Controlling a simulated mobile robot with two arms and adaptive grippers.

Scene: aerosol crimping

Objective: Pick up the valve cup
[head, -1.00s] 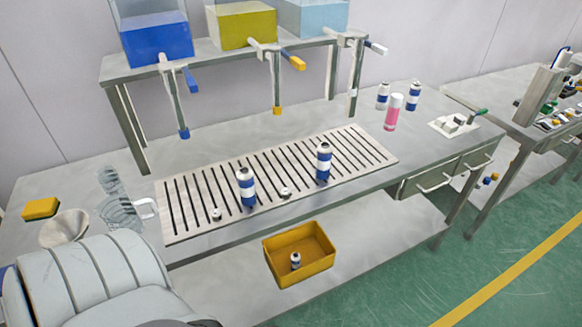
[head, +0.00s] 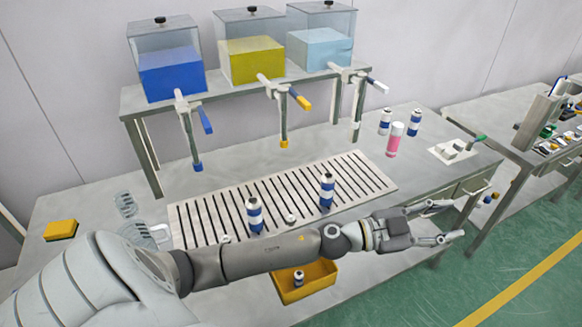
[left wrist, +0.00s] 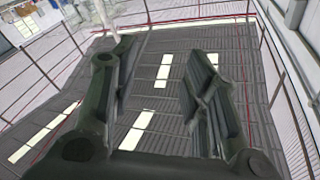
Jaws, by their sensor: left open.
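Two small pale valve cups lie on the slatted rack (head: 352,172). One valve cup (head: 290,218) sits between the two blue-and-white cans. The other valve cup (head: 226,239) is near the rack's front left and is partly covered by my left arm. My left gripper (head: 456,221) is open and empty, over the front right of the bench, well to the right of both cups. In the left wrist view its spread fingers (left wrist: 155,75) have nothing between them, and no cup shows there. My right gripper is not in view.
Blue-and-white cans (head: 254,216) (head: 327,190) stand on the rack. A yellow bin (head: 290,292) holding a small can is below, partly behind my arm. Dispensers (head: 257,60) stand on a shelf behind. A pink bottle (head: 395,140) stands at the back right.

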